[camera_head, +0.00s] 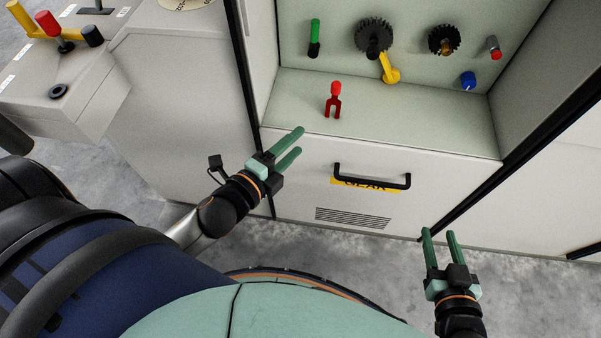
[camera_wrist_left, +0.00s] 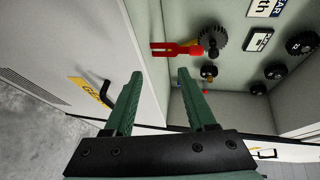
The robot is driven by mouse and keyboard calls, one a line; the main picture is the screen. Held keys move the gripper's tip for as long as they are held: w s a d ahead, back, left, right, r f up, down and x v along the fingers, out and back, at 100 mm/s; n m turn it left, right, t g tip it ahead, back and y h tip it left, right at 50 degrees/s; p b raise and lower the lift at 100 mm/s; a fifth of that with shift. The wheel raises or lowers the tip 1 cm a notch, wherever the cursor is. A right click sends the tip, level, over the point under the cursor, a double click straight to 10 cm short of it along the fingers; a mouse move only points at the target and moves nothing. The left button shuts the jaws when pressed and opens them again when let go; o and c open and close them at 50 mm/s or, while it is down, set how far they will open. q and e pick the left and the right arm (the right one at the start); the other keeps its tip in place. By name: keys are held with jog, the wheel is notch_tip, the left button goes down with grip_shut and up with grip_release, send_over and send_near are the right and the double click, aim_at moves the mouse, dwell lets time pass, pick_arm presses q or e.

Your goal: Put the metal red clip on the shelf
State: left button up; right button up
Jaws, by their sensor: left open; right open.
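The red clip (camera_head: 333,100), a two-pronged fork shape with a rounded head, is on the pale green shelf (camera_head: 425,122) of the cabinet recess, prongs toward the front edge. I cannot tell whether it stands or lies flat. It also shows in the left wrist view (camera_wrist_left: 178,49), beyond the fingertips. My left gripper (camera_head: 299,140) is open and empty, in front of the shelf edge, below and left of the clip, not touching it. My right gripper (camera_head: 439,232) is open and empty, low in front of the cabinet at the right.
The recess back wall carries a green handle (camera_head: 314,40), a black gear (camera_head: 373,37), a yellow lever (camera_head: 388,68) and a blue knob (camera_head: 467,80). A black drawer handle (camera_head: 372,178) sticks out below the shelf. A control box (camera_head: 75,90) stands at left. The shelf's right part is clear.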

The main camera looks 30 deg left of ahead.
pick_arm(q)
jog(key=s+d+f+n+g, duration=0.2)
jog(key=s+d+f+n, duration=0.2)
jog(key=n, duration=1.2)
jog(key=shift+s+f+g+h, duration=0.3)
jog(key=shift+g, duration=0.1)
